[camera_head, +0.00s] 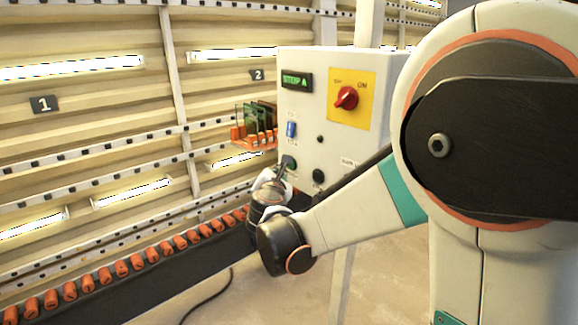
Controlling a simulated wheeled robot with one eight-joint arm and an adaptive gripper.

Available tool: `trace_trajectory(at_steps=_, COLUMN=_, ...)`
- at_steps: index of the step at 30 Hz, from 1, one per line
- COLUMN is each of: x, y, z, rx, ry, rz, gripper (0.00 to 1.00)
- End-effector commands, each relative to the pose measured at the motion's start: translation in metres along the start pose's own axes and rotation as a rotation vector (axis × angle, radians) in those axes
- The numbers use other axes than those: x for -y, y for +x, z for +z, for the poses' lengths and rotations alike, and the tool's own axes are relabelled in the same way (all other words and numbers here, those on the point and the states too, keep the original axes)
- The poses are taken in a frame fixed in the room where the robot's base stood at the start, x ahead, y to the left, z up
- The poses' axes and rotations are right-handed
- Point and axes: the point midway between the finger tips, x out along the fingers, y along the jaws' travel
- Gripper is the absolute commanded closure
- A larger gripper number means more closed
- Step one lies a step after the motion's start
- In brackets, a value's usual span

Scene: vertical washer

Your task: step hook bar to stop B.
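A light grey control box (315,110) stands right of centre, and its green-lit display (297,80) appears to read "STOP A". A round green-dark button (289,162) sits low on the box's left side, and a black button (318,176) is to its right. My gripper (281,170) is at the lower left of the box, its dark fingertips close to the green-dark button. I cannot tell whether they touch it. The fingers are small and partly hidden. An orange bar with pegs (256,142) holds upright dark green panes (258,118) left of the box; I cannot tell whether it is the hook bar.
A red rotary switch (346,98) on a yellow plate and a blue switch (291,130) are on the box. A dark conveyor with orange rollers (136,262) runs along the lower left. Slatted walls with lights carry signs 1 (44,104) and 2 (257,75). A cable lies on the floor.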

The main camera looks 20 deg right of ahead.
Motion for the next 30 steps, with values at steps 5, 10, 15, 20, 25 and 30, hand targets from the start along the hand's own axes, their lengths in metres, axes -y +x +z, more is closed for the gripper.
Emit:
trace_trajectory(at_steps=5, x=0.0000, y=0.0000, z=0.0000, rx=0.000, ry=0.000, rz=0.000, gripper=1.00)
trace_trajectory(at_steps=10, x=0.0000, y=0.0000, z=0.0000, rx=0.000, ry=0.000, rz=0.000, gripper=1.00)
trace_trajectory(at_steps=15, x=0.0008, y=0.0008, z=0.0006, rx=0.000, ry=0.000, rz=0.000, gripper=1.00)
trace_trajectory(at_steps=20, x=0.0038, y=0.0042, z=0.0032, rx=0.000, ry=0.001, rz=-0.001, gripper=1.00)
trace_trajectory(at_steps=25, x=0.0046, y=0.0058, z=0.0046, rx=0.000, ry=0.001, rz=0.000, gripper=1.00)
trace_trajectory(at_steps=30, x=0.0043, y=0.0057, z=0.0047, rx=0.000, ry=0.000, rz=0.000, gripper=1.00)
